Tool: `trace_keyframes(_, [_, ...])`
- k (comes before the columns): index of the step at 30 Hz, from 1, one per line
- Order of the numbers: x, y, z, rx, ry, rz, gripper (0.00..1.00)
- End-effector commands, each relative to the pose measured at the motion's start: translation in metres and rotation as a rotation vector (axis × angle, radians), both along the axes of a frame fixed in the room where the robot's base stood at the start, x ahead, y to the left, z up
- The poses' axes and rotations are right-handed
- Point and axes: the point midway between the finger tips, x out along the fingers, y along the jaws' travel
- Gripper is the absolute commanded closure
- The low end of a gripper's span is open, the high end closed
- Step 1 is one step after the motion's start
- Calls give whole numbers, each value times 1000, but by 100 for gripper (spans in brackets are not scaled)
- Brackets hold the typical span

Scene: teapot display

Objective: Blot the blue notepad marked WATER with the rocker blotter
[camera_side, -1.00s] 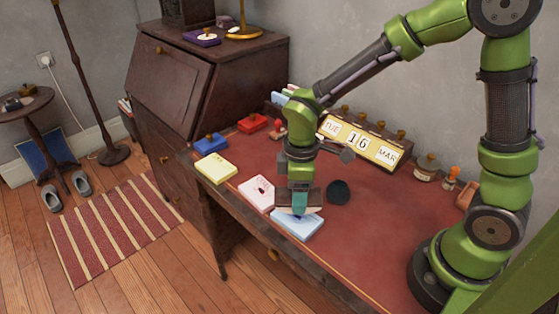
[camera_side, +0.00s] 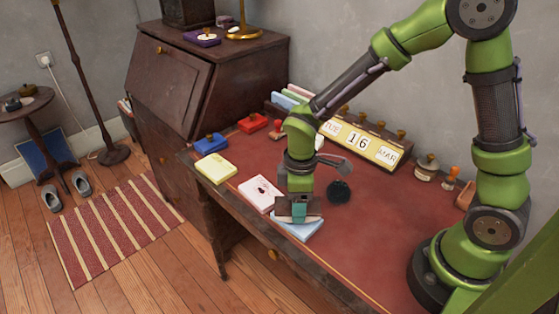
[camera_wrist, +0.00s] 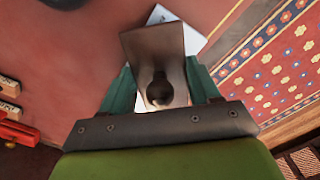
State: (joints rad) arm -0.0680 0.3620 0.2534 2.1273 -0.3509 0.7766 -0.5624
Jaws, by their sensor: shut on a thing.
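My gripper (camera_side: 298,210) is shut on the rocker blotter (camera_side: 284,217), with its teal fingers on either side of the dark round knob. In the wrist view the blotter (camera_wrist: 150,45) is a curved brownish plate below the gripper (camera_wrist: 162,88). The blue notepad (camera_side: 303,231) lies near the desk's front edge, directly under the blotter, which hides its back part. The blotter appears to be at or very near the paper; I cannot tell whether it touches. Parts of the pad show past the plate in the wrist view (camera_wrist: 160,14). Its WATER marking is not readable.
The pink notepad (camera_side: 256,189) with a dark red blot and the yellow notepad (camera_side: 215,168) lie to the left. Behind stand blue (camera_side: 211,144) and red (camera_side: 253,124) stamp pads and a calendar (camera_side: 360,142). A dark round object (camera_side: 339,191) sits right of the gripper.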

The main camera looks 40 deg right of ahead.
Motion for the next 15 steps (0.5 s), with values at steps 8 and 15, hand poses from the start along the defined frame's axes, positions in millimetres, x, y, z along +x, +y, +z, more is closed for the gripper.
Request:
trace_keyframes(8, [0,0,0,1,-1,0,65])
trace_keyframes(15, [0,0,-3,0,0,0,65])
